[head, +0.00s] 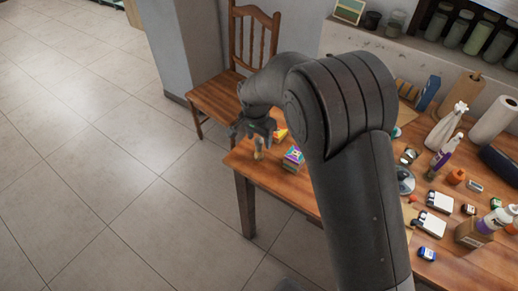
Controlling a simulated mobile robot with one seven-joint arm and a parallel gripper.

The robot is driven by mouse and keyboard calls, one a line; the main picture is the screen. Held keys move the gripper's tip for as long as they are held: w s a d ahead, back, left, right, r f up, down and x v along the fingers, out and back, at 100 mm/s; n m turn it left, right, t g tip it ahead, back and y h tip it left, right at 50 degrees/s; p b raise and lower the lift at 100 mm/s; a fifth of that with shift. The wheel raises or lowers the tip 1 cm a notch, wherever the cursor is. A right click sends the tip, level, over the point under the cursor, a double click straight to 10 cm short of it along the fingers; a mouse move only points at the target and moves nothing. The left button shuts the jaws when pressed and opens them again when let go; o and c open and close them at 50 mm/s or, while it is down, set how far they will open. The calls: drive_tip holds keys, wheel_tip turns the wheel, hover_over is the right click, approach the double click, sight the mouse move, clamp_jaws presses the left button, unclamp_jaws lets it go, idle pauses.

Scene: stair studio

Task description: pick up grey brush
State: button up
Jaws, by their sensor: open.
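My gripper (256,137) is open above the left end of the wooden table (273,176), near its edge. A small tan, upright thing (258,151) shows just under the fingers. It is too small to tell what it is or whether the fingers touch it. I cannot clearly make out a grey brush; my arm hides the middle of the table.
A colourful box (293,158) stands right of the gripper. A wooden chair (213,101) stands behind the table. White spray bottle (446,127), paper roll (493,119) and several small items crowd the table's right side. The tiled floor (85,150) at left is clear.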

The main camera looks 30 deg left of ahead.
sight(259, 146)
drive_tip(key=shift+w+a+f, duration=0.1)
drive_tip(key=shift+w+f, duration=0.05)
drive_tip(key=shift+f, duration=1.25)
drive_tip(key=shift+w+a+f, duration=0.1)
drive_tip(key=shift+w+f, duration=0.05)
drive_tip(key=shift+f, duration=1.2)
drive_tip(key=shift+c, duration=0.4)
drive_tip(key=c, duration=1)
drive_tip(key=shift+o, duration=0.2)
drive_tip(key=shift+r, duration=0.15)
